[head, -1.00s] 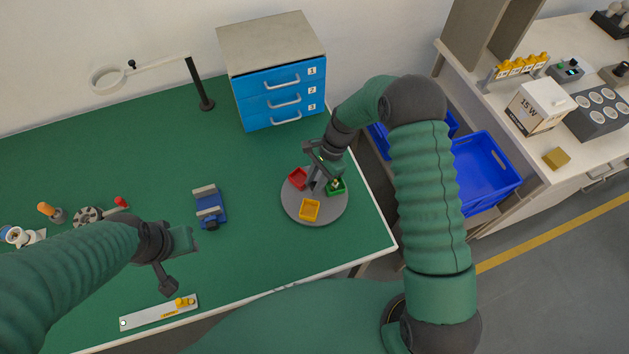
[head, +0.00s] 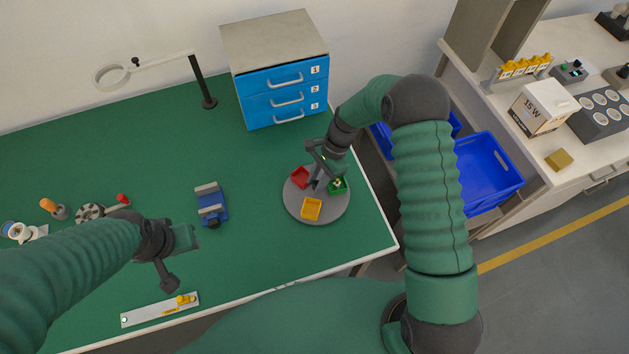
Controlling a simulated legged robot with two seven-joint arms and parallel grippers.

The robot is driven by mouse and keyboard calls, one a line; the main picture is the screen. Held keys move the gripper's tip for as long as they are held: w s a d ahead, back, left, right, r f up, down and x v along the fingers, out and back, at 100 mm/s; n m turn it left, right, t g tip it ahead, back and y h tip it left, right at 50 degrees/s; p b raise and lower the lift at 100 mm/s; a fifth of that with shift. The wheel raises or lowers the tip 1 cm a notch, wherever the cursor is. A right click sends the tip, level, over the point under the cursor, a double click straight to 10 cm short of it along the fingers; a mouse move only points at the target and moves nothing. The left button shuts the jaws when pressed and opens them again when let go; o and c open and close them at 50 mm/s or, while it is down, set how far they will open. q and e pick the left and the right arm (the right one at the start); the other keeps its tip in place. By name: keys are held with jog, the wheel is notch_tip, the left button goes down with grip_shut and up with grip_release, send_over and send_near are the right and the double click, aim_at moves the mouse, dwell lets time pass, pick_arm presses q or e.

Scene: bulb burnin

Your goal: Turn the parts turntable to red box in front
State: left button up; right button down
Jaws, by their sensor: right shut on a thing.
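The round grey parts turntable (head: 292,201) lies on the green bench near its right edge. It carries a red box (head: 299,177) at the back left, a yellow box (head: 311,209) at the front and a green box (head: 338,187) with small parts at the right. My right gripper (head: 316,172) reaches down over the middle of the turntable, between the red and green boxes. It is shut on the turntable's grey centre post, mostly hidden by the gripper. My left gripper (head: 184,262) is open and empty above the bench's front left, away from the turntable.
A blue drawer cabinet (head: 274,85) stands behind the turntable. A blue vise-like fixture (head: 212,206) sits to its left. A ring magnifier on a stand (head: 201,85) is at the back. Blue crates (head: 487,172) are beyond the right edge.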

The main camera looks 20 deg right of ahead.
jog(key=shift+w+d, duration=0.35)
jog(key=shift+d, duration=0.15)
jog(key=c, duration=1.4)
grip_release()
jog(key=shift+o, duration=1.1)
jog(key=shift+d, duration=0.15)
jog(key=shift+s+f, duration=0.1)
pick_arm(q)
jog(key=shift+w+d+f+b, duration=0.1)
jog(key=shift+d+f+b, duration=0.2)
jog(key=shift+f+b, duration=0.6)
pick_arm(e)
jog(key=v, duration=1.6)
jog(key=shift+d+r, duration=0.2)
jog(key=shift+r, duration=0.15)
